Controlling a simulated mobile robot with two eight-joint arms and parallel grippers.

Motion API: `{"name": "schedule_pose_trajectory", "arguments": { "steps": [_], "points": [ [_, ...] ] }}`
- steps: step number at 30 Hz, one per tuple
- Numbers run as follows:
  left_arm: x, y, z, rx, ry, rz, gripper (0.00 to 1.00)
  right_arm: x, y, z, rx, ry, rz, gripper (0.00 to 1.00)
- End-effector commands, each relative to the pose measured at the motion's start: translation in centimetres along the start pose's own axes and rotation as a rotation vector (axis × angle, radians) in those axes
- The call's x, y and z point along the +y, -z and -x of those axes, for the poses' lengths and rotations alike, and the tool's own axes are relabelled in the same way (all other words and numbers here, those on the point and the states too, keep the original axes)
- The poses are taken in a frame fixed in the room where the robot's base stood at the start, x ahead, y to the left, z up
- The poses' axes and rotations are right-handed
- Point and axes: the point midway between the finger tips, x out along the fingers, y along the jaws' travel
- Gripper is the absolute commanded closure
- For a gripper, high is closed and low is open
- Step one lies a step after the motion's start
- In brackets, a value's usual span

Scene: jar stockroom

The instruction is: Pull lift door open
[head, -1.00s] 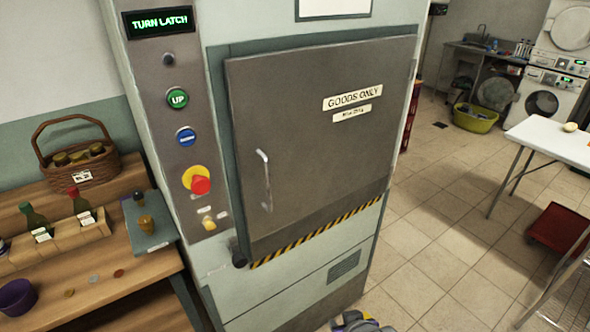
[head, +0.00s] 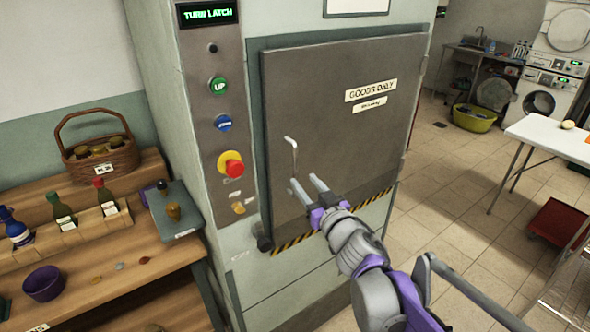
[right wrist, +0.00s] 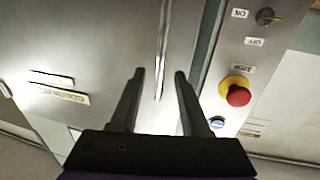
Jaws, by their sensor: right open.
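The lift door (head: 335,95) is a grey-brown panel with a "GOODS ONLY" label and a striped lower edge. It looks slightly proud of its frame along the left side. Its upright metal handle (head: 291,152) is near the door's left edge, its lower part hidden behind my gripper. My right gripper (head: 306,184) is open in front of the handle. My left gripper is not in view.
The control panel (head: 222,120) beside the door has a display reading "TURN LATCH", buttons, a red stop knob (head: 231,168) and a yellow latch (head: 239,208). A wooden bench (head: 120,285) with bottles stands at left. Tiled floor (head: 450,190) is open at right.

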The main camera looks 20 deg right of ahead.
Motion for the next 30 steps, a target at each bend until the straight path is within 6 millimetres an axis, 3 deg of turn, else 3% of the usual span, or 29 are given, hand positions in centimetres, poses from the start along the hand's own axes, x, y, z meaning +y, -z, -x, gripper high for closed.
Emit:
{"name": "schedule_pose_trajectory", "arguments": {
  "steps": [3,10,23,26,30],
  "points": [
    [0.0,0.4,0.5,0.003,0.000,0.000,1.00,0.0,0.2,-2.4,0.001,0.001,-0.001,0.54],
    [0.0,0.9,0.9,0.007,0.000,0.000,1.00,0.0,0.1,-5.5,0.000,-0.001,-0.001,0.54],
    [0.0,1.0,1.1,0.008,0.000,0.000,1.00,0.0,0.0,-6.5,0.000,-0.002,0.000,0.54],
    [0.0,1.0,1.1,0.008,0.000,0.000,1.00,0.0,0.0,-6.5,0.000,-0.002,0.000,0.67],
    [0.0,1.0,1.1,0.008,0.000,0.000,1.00,0.0,0.0,-6.5,0.000,-0.002,0.000,0.92]
  ]
}}
